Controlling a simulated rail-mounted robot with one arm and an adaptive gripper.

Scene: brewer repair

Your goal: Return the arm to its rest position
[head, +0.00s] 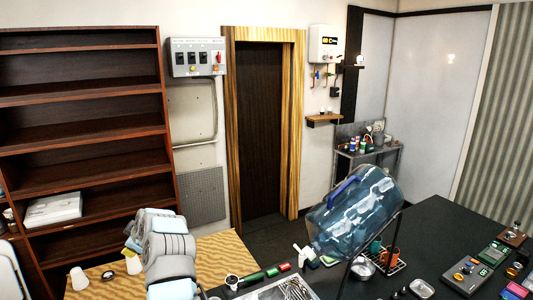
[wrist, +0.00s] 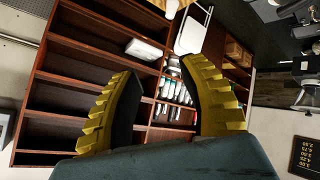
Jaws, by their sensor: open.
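My gripper (wrist: 160,105) shows in the wrist view as two yellow ridged fingers with dark inner pads. The fingers stand wide apart with nothing between them. The wrist view faces a brown shelf unit, seen tilted, well beyond the fingertips. In the head view my arm (head: 165,250) shows at the lower left in light grey and pale blue, in front of the wooden table. The fingers cannot be made out in the head view.
A blue water jug (head: 355,212) sits tilted above the dark counter (head: 432,232). A wooden table (head: 215,255) holds white cups (head: 79,278). The brown shelf (head: 80,120) stands at left, a dark door (head: 260,130) behind. Small devices (head: 467,275) lie at right.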

